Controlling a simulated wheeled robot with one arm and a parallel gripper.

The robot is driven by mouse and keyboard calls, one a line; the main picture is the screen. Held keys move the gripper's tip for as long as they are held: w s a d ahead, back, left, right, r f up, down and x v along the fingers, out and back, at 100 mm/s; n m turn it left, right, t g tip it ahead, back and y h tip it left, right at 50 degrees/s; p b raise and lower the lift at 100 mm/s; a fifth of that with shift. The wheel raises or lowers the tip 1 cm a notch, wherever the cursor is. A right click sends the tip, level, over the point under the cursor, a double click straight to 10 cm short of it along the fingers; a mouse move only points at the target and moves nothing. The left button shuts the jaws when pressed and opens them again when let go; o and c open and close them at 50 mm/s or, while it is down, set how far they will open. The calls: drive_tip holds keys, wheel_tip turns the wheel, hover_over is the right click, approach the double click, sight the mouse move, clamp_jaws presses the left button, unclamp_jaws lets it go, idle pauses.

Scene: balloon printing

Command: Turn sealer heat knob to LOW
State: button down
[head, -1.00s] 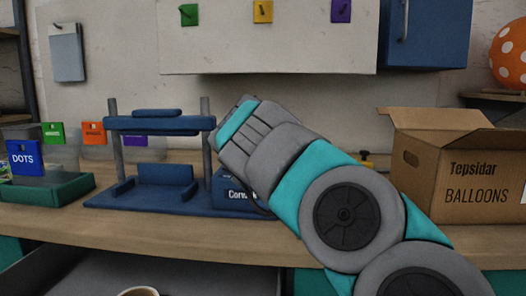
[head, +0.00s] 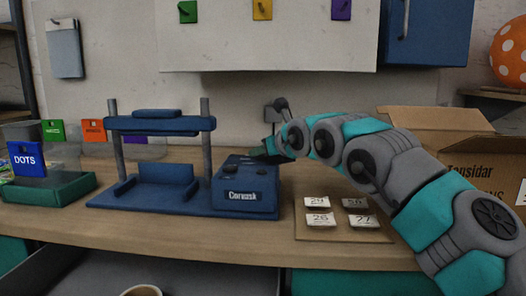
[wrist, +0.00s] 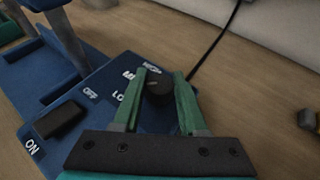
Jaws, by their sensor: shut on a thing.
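The blue sealer (head: 145,197) stands on the bench, with its control box (head: 246,187) at its right end. In the wrist view, the round black heat knob (wrist: 158,90) sits on the box among the white labels OFF, LO…, ME… and a partly covered one at the top. The pointer direction cannot be made out clearly. My gripper (wrist: 163,76) is shut on the knob, with one green finger on each side of it. In the head view, my gripper (head: 264,152) is at the box's back right corner and hides the knob.
A black rocker switch (wrist: 60,121) marked ON is on the same box. A tray of numbered cards (head: 338,218) lies right of the sealer, under my arm. A cardboard box (head: 430,130) stands behind my arm. A green bin (head: 55,190) is at the left.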

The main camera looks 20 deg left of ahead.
drive_tip(key=shift+n+g+y, duration=0.8)
drive_tip(key=shift+n+g, duration=0.2)
drive_tip(key=shift+n, duration=0.1)
drive_tip(key=shift+n+g+y, duration=0.3)
drive_tip(key=shift+n+g, duration=0.2)
drive_tip(key=shift+c, duration=2.2)
unclamp_jaws()
drive_tip(key=v, duration=0.7)
drive_tip(key=shift+d+r+b, duration=0.2)
drive_tip(key=shift+d+b, duration=0.1)
drive_tip(key=shift+b, duration=0.05)
drive_tip(key=shift+s, duration=0.15)
